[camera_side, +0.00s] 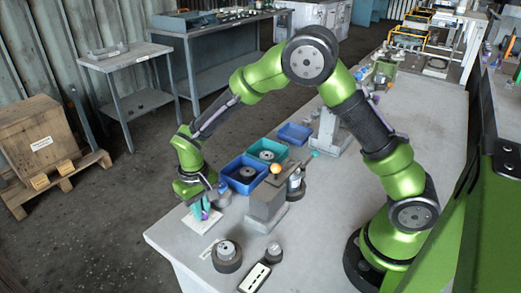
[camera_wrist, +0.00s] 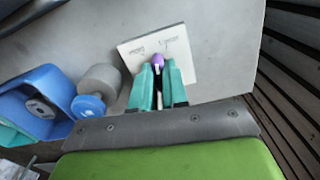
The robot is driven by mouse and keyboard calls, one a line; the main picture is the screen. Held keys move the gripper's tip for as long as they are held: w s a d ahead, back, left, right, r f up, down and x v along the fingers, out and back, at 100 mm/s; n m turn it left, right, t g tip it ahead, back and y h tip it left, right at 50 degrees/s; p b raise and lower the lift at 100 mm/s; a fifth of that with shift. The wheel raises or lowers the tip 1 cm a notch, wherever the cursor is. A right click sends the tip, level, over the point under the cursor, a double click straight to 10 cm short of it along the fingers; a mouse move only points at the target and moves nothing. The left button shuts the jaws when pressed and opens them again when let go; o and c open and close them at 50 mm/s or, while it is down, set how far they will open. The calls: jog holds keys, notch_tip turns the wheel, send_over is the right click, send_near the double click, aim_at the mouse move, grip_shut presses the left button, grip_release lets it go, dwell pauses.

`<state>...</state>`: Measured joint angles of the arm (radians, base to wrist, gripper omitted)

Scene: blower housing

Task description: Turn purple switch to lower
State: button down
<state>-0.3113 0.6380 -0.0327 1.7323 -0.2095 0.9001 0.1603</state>
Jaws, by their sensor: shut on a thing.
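The purple switch (camera_wrist: 157,60) shows in the wrist view between the tips of my gripper (camera_wrist: 160,72). It stands on a white plate (camera_wrist: 184,48) with two small printed labels, too small to read surely. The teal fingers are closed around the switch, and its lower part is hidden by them. In the side view my gripper (camera_side: 201,210) is low over the white plate (camera_side: 203,221) at the table's left edge. The purple switch (camera_side: 205,215) shows there only as a small spot beside the teal fingers. Its exact angle is unclear.
A grey cylinder (camera_wrist: 101,78) with a blue knob (camera_wrist: 88,106) stands close to the left of my gripper in the wrist view, beside a blue bin (camera_wrist: 36,100). In the side view, a grey block with an orange ball (camera_side: 275,169) stands to the right. The table edge is close.

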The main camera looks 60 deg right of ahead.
jog(key=shift+m, duration=0.5)
jog(key=m, duration=0.4)
jog(key=shift+r, duration=0.1)
jog(key=c, duration=1.2)
grip_release()
jog(key=shift+c, duration=0.2)
jog(key=shift+r, duration=2.9)
